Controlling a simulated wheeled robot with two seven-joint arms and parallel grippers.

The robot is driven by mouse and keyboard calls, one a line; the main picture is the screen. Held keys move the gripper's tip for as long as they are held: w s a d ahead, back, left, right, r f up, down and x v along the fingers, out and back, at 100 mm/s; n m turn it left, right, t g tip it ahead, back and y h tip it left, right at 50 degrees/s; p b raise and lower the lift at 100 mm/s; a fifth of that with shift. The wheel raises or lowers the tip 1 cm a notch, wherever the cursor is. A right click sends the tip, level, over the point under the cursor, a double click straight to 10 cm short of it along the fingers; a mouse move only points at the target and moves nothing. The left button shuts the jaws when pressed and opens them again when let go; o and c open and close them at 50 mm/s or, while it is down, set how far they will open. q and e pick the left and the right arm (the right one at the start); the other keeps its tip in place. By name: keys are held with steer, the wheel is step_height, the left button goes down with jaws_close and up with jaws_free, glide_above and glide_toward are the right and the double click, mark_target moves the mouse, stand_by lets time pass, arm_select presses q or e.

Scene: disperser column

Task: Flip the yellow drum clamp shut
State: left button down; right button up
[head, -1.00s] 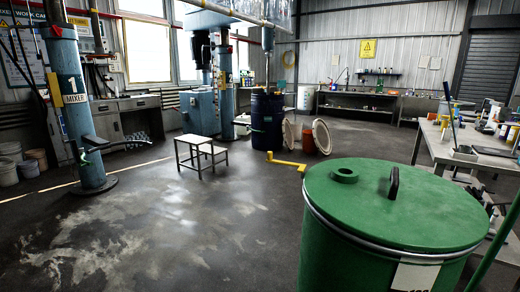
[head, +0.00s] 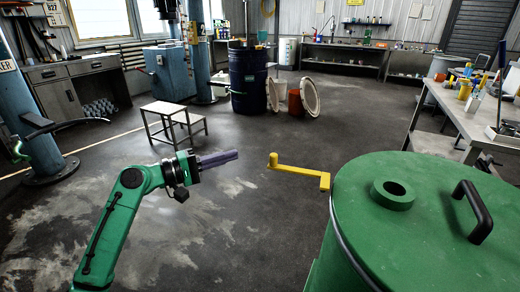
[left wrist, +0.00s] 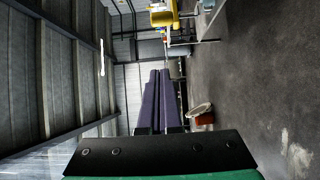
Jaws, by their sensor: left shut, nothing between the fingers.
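The yellow drum clamp (head: 297,172) sticks out to the left from the rim of the green drum (head: 350,215) in the head view. It is a flat bar with a short upright knob at its free left end. The clamp also shows at the top of the left wrist view (left wrist: 163,17), ahead of the fingers and off to one side. My left gripper (head: 236,155) is shut and empty, its purple fingers pointing right toward the knob with a gap between. The shut fingers also show in the left wrist view (left wrist: 158,75). My right gripper is not in view.
The drum lid has a round bung ring (head: 393,194) and a black handle (head: 473,211). A small step stool (head: 165,108) stands behind my left arm. A workbench (head: 470,115) is at the right. The floor around the clamp is clear.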

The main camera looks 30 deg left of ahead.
arm_select(q)
steer(key=w+d+p, duration=0.2)
steer(key=w+d, duration=0.3)
steer(key=d, duration=0.2)
steer(key=shift+w+d+f+p, duration=0.2)
steer(key=shift+w+p, duration=0.15)
steer(key=shift+p, duration=0.05)
stand_by(0.3)
